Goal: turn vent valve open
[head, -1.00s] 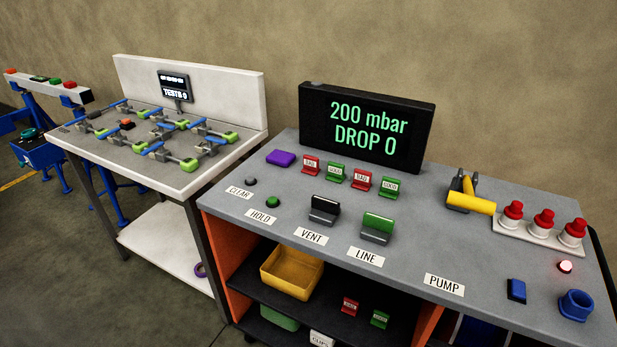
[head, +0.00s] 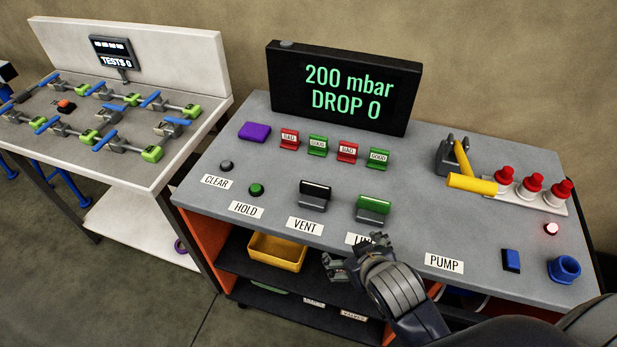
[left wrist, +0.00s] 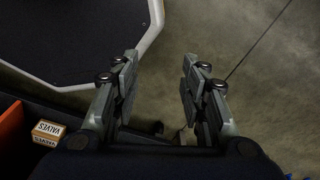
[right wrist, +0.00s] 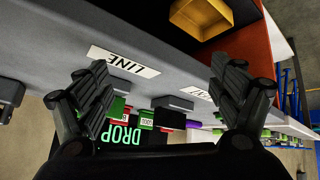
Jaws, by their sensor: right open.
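The vent valve (head: 314,196) is a small block with a dark upright handle, behind the VENT label (head: 305,226) on the grey bench. It also shows upside down between the fingers in the right wrist view (right wrist: 172,104), beyond their tips. My right gripper (head: 351,256) is open and empty at the bench's front edge, in front of the LINE label and to the right of the vent valve, apart from it. My left gripper (left wrist: 157,80) is open and empty over the floor, outside the head view.
The green-faced line valve (head: 373,209) stands just right of the vent valve. A green button (head: 256,189) is to its left. The display (head: 345,88) reads 200 mbar, DROP 0. A yellow handle (head: 470,183) and red-capped parts (head: 531,186) are farther right. A yellow bin (head: 277,252) sits below.

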